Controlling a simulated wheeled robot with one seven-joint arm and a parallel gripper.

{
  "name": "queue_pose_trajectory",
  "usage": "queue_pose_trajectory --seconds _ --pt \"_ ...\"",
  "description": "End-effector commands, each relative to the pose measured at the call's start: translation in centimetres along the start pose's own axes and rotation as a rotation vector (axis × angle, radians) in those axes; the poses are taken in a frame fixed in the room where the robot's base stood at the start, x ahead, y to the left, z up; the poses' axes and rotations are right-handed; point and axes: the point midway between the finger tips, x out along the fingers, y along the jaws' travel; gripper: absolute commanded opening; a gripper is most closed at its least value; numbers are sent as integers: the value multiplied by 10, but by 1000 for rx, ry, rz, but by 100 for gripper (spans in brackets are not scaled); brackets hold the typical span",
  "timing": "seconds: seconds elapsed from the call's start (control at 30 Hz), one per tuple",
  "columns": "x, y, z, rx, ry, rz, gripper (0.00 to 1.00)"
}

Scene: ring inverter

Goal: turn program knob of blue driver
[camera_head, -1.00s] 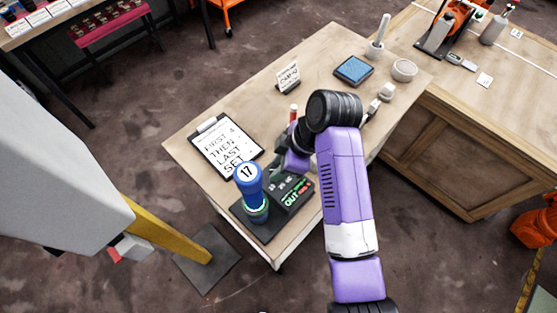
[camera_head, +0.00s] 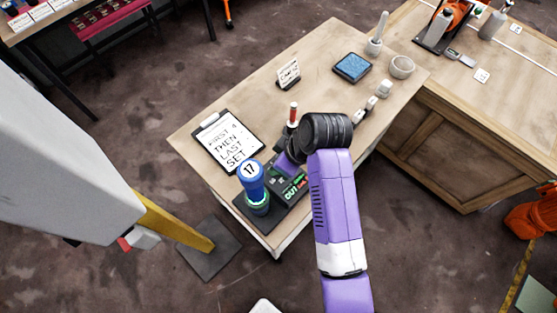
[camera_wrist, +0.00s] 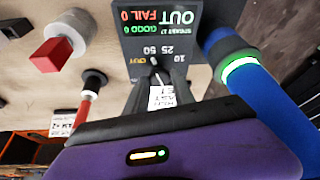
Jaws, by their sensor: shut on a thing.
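The blue driver (camera_head: 252,182) stands upright on the table with a round "17" label on top and a green-lit ring lower down. Its blue body also shows at the right of the wrist view (camera_wrist: 268,92). Beside it is the dark panel (camera_head: 291,193), which in the wrist view (camera_wrist: 185,18) reads OUT, FAIL 0, GOOD 0, with 10, 25 and 50 marks. My gripper (camera_wrist: 152,72) reaches to the panel by these marks, its dark fingers shut on the program knob. The fingers hide most of the knob, so its setting cannot be read. In the head view my wrist covers the fingertips.
A clipboard (camera_head: 228,143) reading "FIRST 4 THEN LAST SET" lies behind the driver. A red-handled tool (camera_head: 293,112) stands close to my wrist. A small sign (camera_head: 288,74), a blue tray (camera_head: 352,67) and a bowl (camera_head: 401,67) stand farther back.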

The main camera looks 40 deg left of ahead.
Motion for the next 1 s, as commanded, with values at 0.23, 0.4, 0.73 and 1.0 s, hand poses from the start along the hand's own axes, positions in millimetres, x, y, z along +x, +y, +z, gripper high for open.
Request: queue_pose_trajectory --seconds 0.23,0.4,0.73,1.0 --pt "-1 1 0 -1 0 1 34" --pt "0 0 0 -1 0 1 52" --pt "-6 1 0 -2 1 1 52" --pt "-47 1 0 -1 3 3 52"
